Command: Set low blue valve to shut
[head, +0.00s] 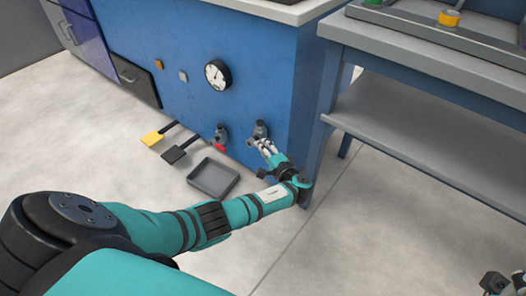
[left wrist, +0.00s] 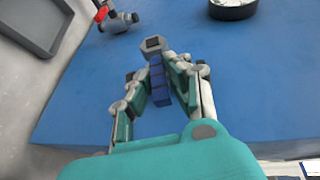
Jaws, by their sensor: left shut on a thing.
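The low blue valve (head: 260,129) sits on the blue cabinet front, near its right edge. Its blue handle (left wrist: 160,88) runs from the grey hub (left wrist: 152,46) toward the bottom of the left wrist view. My left gripper (head: 265,144) is at this valve, its fingers on both sides of the handle and shut on it; it also shows in the left wrist view (left wrist: 163,80). The fingers hide most of the handle in the head view. Part of what looks like my right gripper (head: 497,284) shows at the bottom right corner; its jaw state is unclear.
A red-handled valve (head: 220,138) is just left of the blue one. A gauge (head: 217,75) is above them. A grey tray (head: 213,178) lies on the floor below. Yellow (head: 153,138) and black (head: 174,155) pedals stick out at left. A grey table (head: 430,110) stands at right.

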